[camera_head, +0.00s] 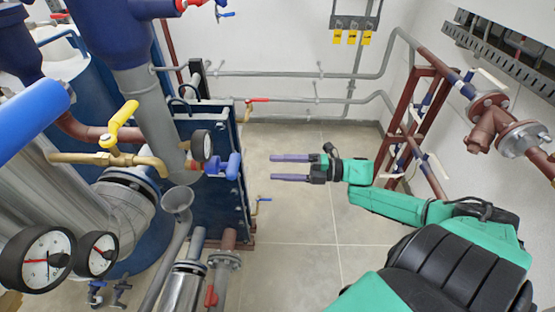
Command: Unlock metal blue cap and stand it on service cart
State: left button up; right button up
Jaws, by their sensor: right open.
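A blue metal piece (224,166), which looks like the blue cap, sits on a fitting at the upper front of the dark blue plate exchanger (228,205). It is next to a small round gauge (201,146). My right gripper (272,168) comes in from the right with two parallel purple fingers, apart and empty. It points left at the blue piece with a clear gap between them. I see no service cart in this view. My left gripper is not in view.
A brass pipe with a yellow lever (119,126) and large gauges (46,258) crowd the left side. Grey pipes (300,74) run along the back wall. A red-brown pipe frame (410,130) stands at the right. The tiled floor (300,215) in the middle is clear.

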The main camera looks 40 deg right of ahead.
aim_at(239, 166)
jog(key=b+x, duration=0.7)
jog(key=x, duration=0.4)
jog(key=shift+w+f, duration=0.1)
jog(key=shift+w, duration=0.05)
grip_shut()
